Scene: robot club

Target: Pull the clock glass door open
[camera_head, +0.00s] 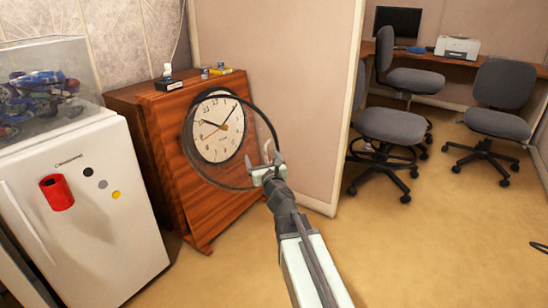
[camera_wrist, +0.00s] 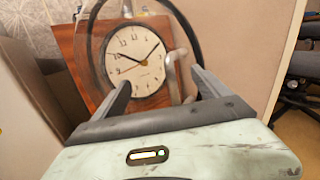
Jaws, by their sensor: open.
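The clock has a round cream face (camera_head: 220,128) set in a brown wooden cabinet (camera_head: 165,165); its face also shows in the wrist view (camera_wrist: 133,58). Its round glass door with a dark rim (camera_head: 246,101) stands partly open, its right side swung out from the face. A grey handle (camera_wrist: 176,68) shows at the door's right side. My gripper (camera_head: 266,162) is open at the rim's lower right. In the wrist view the fingers of my gripper (camera_wrist: 162,88) are spread, with the handle between them, nearer the right finger. I cannot tell whether they touch.
A white fridge (camera_head: 95,215) with a red cup (camera_head: 57,193) on its front stands at the left. Small bottles and boxes lie on the cabinet top. A beige partition (camera_head: 275,60) stands close behind the door's right side. Office chairs (camera_head: 390,125) stand right; the floor (camera_head: 420,240) in front is clear.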

